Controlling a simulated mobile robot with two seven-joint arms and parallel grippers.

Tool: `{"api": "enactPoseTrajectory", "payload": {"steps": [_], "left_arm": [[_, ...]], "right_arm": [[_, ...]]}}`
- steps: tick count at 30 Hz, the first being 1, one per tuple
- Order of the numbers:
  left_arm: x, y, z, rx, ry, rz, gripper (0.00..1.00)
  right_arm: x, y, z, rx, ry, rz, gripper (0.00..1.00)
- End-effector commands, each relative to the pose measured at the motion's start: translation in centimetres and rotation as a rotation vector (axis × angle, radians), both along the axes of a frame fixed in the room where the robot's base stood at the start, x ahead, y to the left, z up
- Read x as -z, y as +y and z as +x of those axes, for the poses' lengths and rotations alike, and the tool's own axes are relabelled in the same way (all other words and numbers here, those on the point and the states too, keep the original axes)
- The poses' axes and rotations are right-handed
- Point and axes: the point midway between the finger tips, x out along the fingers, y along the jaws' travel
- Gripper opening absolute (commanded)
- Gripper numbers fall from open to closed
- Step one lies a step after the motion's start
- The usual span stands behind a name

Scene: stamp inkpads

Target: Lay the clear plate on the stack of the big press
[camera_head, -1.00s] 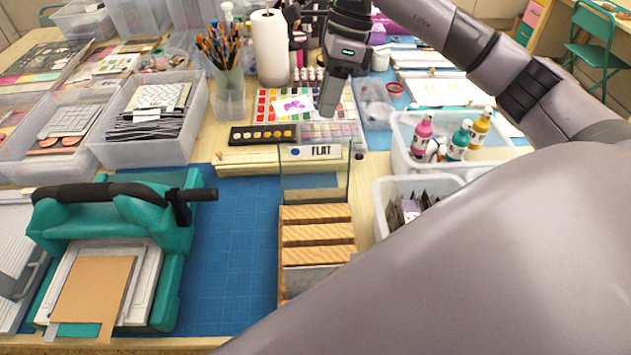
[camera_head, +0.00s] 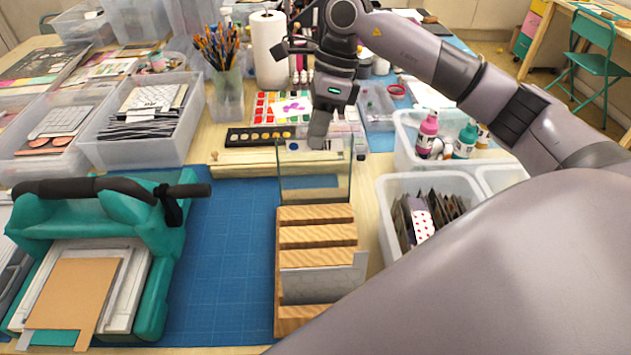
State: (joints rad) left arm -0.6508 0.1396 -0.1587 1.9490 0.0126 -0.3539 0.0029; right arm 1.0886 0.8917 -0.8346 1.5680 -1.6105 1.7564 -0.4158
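The clear plate (camera_head: 315,184) stands upright in the wooden rack (camera_head: 316,237), with its label at the top edge now mostly covered. My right gripper (camera_head: 319,141) is at the plate's top edge, seen side-on; I cannot tell whether its fingers are apart or closed on the plate. The big press (camera_head: 160,262) is teal with a black handle and stands at the left on the blue mat. Its stack (camera_head: 75,292) shows pale plates with a tan sheet on top and sticks out toward the front. My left gripper is not in view.
A grey plate (camera_head: 322,283) stands in the rack's front slot. A paint set (camera_head: 262,137) and a wooden strip (camera_head: 243,162) lie behind the rack. A clear bin of packets (camera_head: 385,215) is to its right. The blue mat (camera_head: 235,255) is bare between press and rack.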

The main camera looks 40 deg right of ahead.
Motion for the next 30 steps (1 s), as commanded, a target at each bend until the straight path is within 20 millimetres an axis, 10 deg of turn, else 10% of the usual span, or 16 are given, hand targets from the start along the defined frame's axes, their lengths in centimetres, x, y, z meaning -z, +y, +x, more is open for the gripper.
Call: {"api": "enactPoseTrajectory", "payload": {"steps": [30], "left_arm": [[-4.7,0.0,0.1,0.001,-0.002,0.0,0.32]], "right_arm": [[-5.9,-0.5,0.9,0.002,-0.002,0.001,0.0]]}}
